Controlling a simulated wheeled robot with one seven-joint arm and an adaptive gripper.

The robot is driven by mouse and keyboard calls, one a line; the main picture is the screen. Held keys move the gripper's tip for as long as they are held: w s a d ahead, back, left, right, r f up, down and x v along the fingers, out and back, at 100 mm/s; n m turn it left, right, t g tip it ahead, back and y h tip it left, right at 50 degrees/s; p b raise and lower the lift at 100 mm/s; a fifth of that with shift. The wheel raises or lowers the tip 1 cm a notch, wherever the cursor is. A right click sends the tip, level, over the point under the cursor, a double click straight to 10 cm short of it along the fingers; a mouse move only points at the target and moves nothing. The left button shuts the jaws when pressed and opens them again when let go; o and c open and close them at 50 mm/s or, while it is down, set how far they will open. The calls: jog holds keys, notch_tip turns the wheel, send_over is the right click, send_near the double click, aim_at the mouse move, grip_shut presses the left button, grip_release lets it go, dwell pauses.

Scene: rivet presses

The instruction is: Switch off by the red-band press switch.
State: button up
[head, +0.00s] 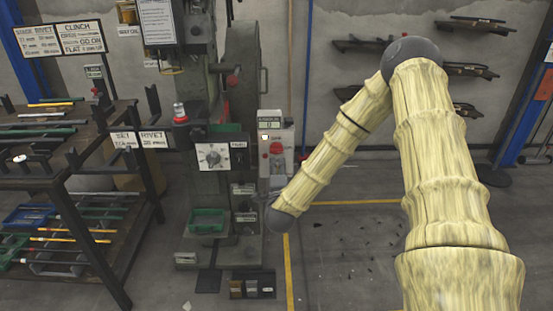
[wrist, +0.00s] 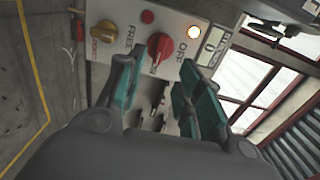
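A grey switch box (head: 276,140) is on the right side of the green-grey press (head: 228,190) in the head view. It carries a red rotary knob (head: 276,148). In the wrist view the box face (wrist: 140,20) fills the upper middle, with the red knob (wrist: 160,45) beside "OFF" lettering. A lamp (wrist: 194,32) on it glows. Contact cannot be told.
A dark rack (head: 60,160) with rods and trays stands left of the press. A green tray (head: 207,222) sits low on the press. Dark parts hang on the back wall. The floor right of the yellow line (head: 288,270) is mostly free, with scattered debris.

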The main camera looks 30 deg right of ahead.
aim_at(276, 153)
jog(key=x, duration=1)
jog(key=shift+w+d, duration=0.1)
jog(key=shift+w, duration=0.1)
grip_shut()
